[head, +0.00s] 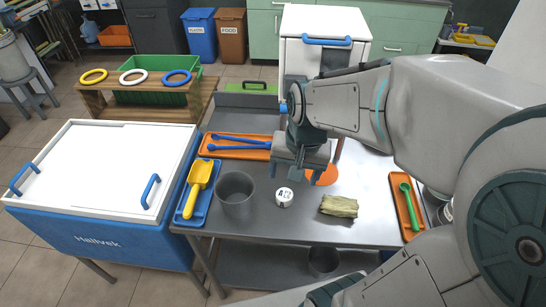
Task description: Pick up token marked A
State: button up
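A small white round piece (284,197) with dark lettering sits on the metal table between the grey cup and the dry bundle. The lettering looks like several characters including an A, but it is too small to read surely. My gripper (300,172) hangs above the table just behind the white piece and apart from it. Its fingers point down and look spread, with nothing seen between them. An orange disc-like thing (325,175) lies beside the right finger, partly hidden by it.
A grey cup (235,194), a blue tray with a yellow scoop (199,176) and an orange tray with blue tools (236,152) stand left. A dry bundle (339,206) and an orange tray with a green spoon (409,206) are right. The white press box (322,50) is behind.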

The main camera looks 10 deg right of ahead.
jog(key=w+f+m+g+p, duration=0.2)
jog(key=w+f+m, duration=0.4)
jog(key=w, duration=0.2)
send_over(284, 194)
jog(key=shift+h, duration=0.3)
notch_tip(284, 194, down, 8)
jog(key=shift+s+a+f, duration=0.15)
jog(key=shift+f, duration=0.05)
jog(key=shift+d+f, duration=0.15)
jog(key=shift+f, duration=1.15)
jog(key=shift+d+f, duration=0.1)
jog(key=shift+f, duration=1.2)
jog(key=shift+c, duration=0.3)
jog(key=c, duration=1)
